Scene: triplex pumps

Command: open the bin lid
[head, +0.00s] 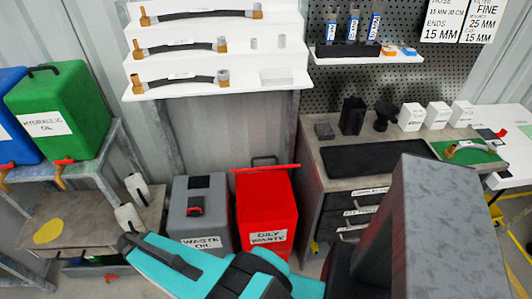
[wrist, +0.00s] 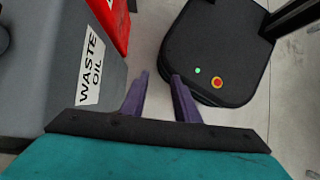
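The red bin (head: 266,208) labelled "OILY WASTE" stands on the floor in the middle of the head view. A thin red strip (head: 266,169) runs along the back of its top, with a dark handle (head: 265,159) behind it. I cannot tell from this how the lid sits. Part of the red bin shows at the top left of the wrist view (wrist: 112,22). My gripper (wrist: 160,77) is open and empty, pointing down over the floor, right of the grey bin in the wrist view.
The grey bin (head: 198,207) labelled "WASTE OIL" stands directly left of the red bin. A workbench with drawers (head: 350,215) stands to the right. A shelf with hoses (head: 215,80) hangs above. A low table (head: 65,240) with containers is at left.

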